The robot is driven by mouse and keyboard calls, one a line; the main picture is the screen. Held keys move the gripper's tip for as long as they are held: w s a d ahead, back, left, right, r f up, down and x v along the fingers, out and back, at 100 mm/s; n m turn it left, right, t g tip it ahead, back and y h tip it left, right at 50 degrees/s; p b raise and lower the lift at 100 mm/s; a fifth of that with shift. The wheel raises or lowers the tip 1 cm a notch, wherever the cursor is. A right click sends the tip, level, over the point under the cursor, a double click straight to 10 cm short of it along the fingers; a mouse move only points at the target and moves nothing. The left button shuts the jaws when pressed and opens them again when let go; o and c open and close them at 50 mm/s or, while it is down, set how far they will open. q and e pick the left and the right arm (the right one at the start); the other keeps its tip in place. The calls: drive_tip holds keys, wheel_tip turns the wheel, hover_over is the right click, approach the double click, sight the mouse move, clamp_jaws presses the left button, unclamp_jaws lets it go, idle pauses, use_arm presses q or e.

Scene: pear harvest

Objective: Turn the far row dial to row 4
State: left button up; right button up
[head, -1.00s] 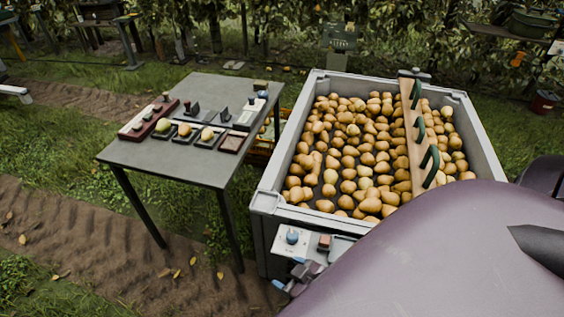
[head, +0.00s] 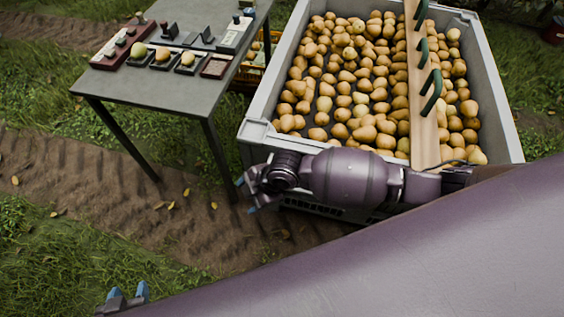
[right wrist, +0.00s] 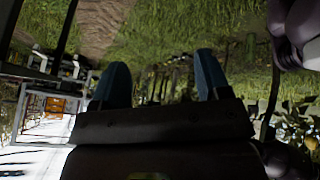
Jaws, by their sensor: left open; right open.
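I cannot make out a row dial for certain. A pale unit (head: 232,38) with a small dark-blue knob on it stands at the table's right edge in the head view; its markings are too small to read. My left gripper (head: 129,294) shows at the bottom left, its two blue fingertips apart and empty, over the grass. My right gripper (head: 248,196) is by the bin's near left corner, below the table. It is open, and its blue fingers (right wrist: 160,82) are apart with nothing between them in the right wrist view.
The grey table (head: 165,88) holds a dark red board (head: 108,58) with knobs and several small trays of fruit. The grey bin (head: 497,105) is full of pears, with a wooden board (head: 424,133) bearing green handles across it.

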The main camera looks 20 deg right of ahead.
drive_tip(key=w+d+r+n+g+h+b, duration=0.15)
drive_tip(key=w+d+n+h, duration=0.45)
drive_tip(key=w+d, duration=0.6)
drive_tip(key=shift+g, duration=0.45)
drive_tip(key=f, duration=0.3)
drive_tip(key=f+b, duration=0.1)
drive_tip(key=f, duration=0.2)
drive_tip(key=d+f+b, duration=0.1)
drive_tip(key=f, duration=0.2)
drive_tip(key=shift+s, duration=0.35)
drive_tip(key=shift+f, duration=0.35)
drive_tip(key=shift+f+b, duration=0.35)
drive_tip(key=c, duration=0.9)
drive_tip(key=shift+c, duration=0.2)
